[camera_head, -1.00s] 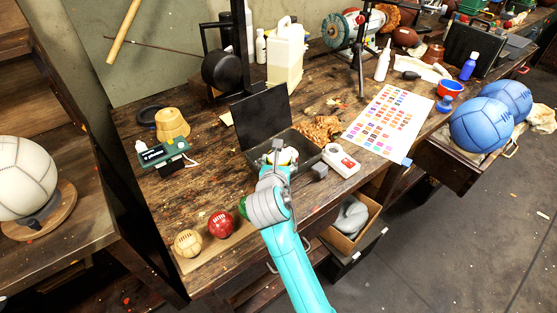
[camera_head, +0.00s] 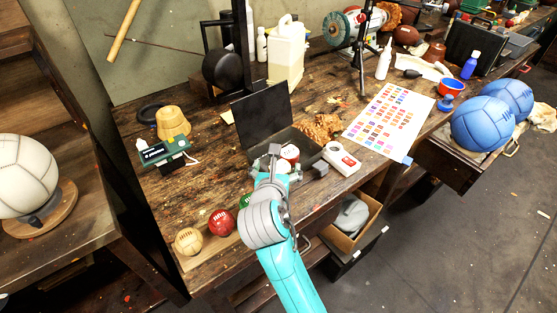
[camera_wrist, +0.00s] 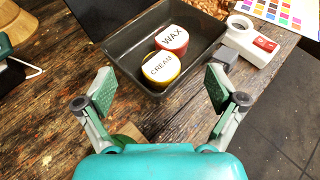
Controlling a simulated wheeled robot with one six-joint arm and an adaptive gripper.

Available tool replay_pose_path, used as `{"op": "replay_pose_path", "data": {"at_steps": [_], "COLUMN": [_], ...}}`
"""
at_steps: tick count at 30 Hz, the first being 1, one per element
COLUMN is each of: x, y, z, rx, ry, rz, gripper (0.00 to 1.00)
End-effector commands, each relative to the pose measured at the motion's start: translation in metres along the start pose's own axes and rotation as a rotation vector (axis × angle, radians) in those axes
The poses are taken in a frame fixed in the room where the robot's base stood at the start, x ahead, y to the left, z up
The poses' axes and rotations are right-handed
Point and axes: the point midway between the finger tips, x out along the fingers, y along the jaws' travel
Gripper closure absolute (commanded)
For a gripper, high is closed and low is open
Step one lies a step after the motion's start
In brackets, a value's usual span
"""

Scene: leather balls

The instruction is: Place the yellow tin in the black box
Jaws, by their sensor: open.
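The yellow tin (camera_wrist: 160,70), with a white lid marked CREAM, sits inside the black box (camera_wrist: 205,62) near its front wall. A red tin (camera_wrist: 171,40) marked WAX lies behind it in the same box. The black box (camera_head: 310,145) has its lid (camera_head: 262,116) raised in the head view, where the red tin also shows (camera_head: 290,152) and the yellow tin is largely hidden by my gripper. My gripper (camera_wrist: 160,90) is open and empty. Its fingers are apart, in front of the box and clear of both tins.
Red (camera_head: 222,223) and tan (camera_head: 188,241) leather balls sit at the bench's front edge. A white device (camera_head: 341,159) stands right of the box, beside a colour chart (camera_head: 388,122). A green device (camera_head: 165,152) and tan block (camera_head: 172,123) stand to the left.

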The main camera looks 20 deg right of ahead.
Motion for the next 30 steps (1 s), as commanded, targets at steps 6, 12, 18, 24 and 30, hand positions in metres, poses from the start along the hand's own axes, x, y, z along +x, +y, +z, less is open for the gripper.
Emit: {"op": "replay_pose_path", "data": {"at_steps": [6,12,18,24,30], "x": [-0.036,-0.05,-0.052,-0.05,-0.05], "y": [0.001,0.0,0.0,-0.005,-0.024], "z": [0.0,0.0,0.0,-0.012,-0.06], "rx": [-0.001,-0.001,0.0,0.041,0.257], "ry": [0.0,0.0,0.0,0.0,0.01], "rz": [0.002,0.0,0.0,0.013,0.085], "gripper": [0.06,0.06,0.06,0.06,0.06]}}
